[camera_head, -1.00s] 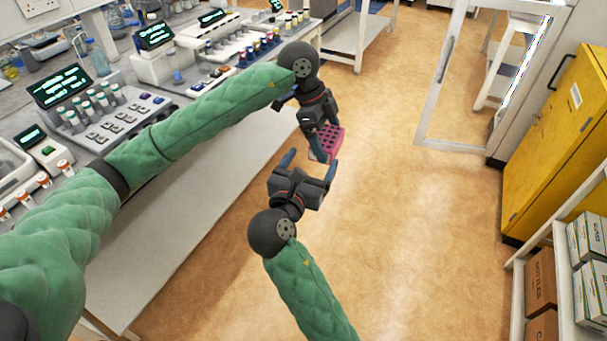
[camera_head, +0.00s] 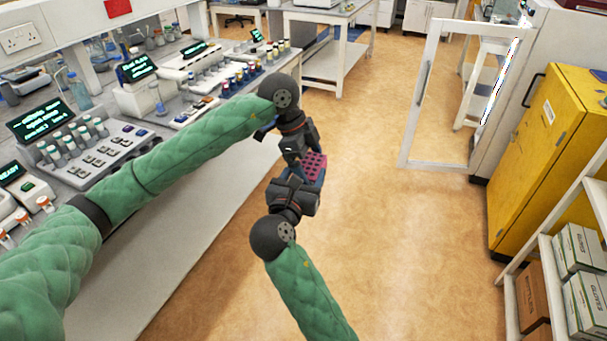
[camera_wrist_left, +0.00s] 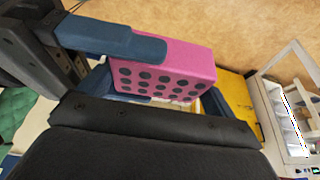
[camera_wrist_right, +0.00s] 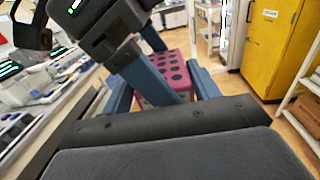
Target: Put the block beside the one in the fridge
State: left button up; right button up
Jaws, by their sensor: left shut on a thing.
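The pink block (camera_head: 315,163), with rows of dark holes, is held in the air by my left gripper (camera_head: 302,154). The block also shows in the left wrist view (camera_wrist_left: 165,72), clamped between blue fingers. My right gripper (camera_head: 303,178) is close up at the block from the near side. In the right wrist view its fingers stand apart with the block (camera_wrist_right: 172,72) between them, and it looks open. The fridge's glass door (camera_head: 421,95) stands open at the upper right. Lit shelves (camera_wrist_left: 290,112) show in the left wrist view. I cannot make out a second block.
A lab bench (camera_head: 175,215) with instruments and vials runs along the left. A yellow cabinet (camera_head: 545,145) and a white shelf rack (camera_head: 552,262) with boxes stand on the right. The floor (camera_head: 400,230) between them is clear.

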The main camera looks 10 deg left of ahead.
pick_arm(q)
jog(key=shift+d, duration=0.1)
pick_arm(e)
jog(key=shift+a, duration=0.15)
jog(key=c, duration=0.5)
pick_arm(q)
jog(key=o, duration=0.9)
jog(key=shift+s, duration=0.1)
jog(key=shift+o, duration=0.2)
jog(key=shift+r, duration=0.1)
